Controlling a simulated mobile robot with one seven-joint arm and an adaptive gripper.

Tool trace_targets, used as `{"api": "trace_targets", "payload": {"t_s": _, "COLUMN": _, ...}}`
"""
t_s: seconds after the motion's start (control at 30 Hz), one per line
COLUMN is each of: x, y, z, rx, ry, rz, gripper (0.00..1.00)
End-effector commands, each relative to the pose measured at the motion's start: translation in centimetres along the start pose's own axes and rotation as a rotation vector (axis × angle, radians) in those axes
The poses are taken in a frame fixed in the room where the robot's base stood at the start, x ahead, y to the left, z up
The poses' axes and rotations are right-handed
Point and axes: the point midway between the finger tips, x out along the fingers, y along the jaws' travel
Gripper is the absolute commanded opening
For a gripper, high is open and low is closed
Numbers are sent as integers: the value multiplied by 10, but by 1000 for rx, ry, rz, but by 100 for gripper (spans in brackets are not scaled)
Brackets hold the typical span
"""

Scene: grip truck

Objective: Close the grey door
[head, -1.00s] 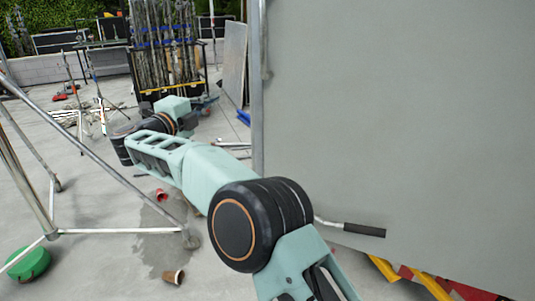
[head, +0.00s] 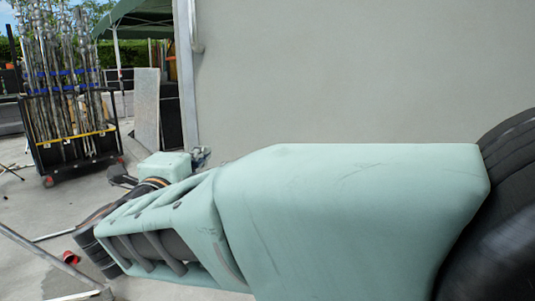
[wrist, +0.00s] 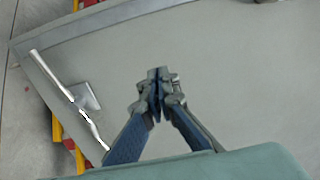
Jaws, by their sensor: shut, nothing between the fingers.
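The grey door (head: 330,85) is a large flat panel that fills the right of the head view, with a metal strip along its left edge. In the wrist view the grey door (wrist: 225,95) fills most of the picture, tilted, with a metal frame along its top edge and a metal latch (wrist: 85,97) near its left edge. My gripper (wrist: 158,76) is shut and empty in front of the panel. I cannot tell whether the fingertips touch it. My arm covers the lower part of the door in the head view.
A black cart (head: 75,150) with upright metal poles stands at the left. Yellow and red parts (wrist: 57,130) show beyond the door's edge.

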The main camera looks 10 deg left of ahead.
Motion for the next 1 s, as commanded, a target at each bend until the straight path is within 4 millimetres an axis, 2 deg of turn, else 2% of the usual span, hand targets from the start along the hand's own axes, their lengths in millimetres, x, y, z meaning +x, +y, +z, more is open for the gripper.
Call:
{"api": "trace_targets", "payload": {"t_s": 0.13, "x": 7, "y": 3, "z": -5, "rx": 1, "ry": 4, "rz": 2, "gripper": 0}}
{"api": "trace_targets", "payload": {"t_s": 0.27, "x": 27, "y": 3, "z": -5, "rx": 0, "ry": 6, "rz": 2, "gripper": 0}}
{"api": "trace_targets", "payload": {"t_s": 0.5, "x": 80, "y": 3, "z": -5, "rx": -1, "ry": 6, "rz": 1, "gripper": 0}}
{"api": "trace_targets", "payload": {"t_s": 0.7, "x": 116, "y": 3, "z": -4, "rx": 1, "ry": 3, "rz": 1, "gripper": 0}}
{"api": "trace_targets", "payload": {"t_s": 0.83, "x": 131, "y": 2, "z": -4, "rx": 0, "ry": 4, "rz": 1, "gripper": 0}}
{"api": "trace_targets", "payload": {"t_s": 1.0, "x": 139, "y": 2, "z": -4, "rx": -1, "ry": 2, "rz": 1, "gripper": 0}}
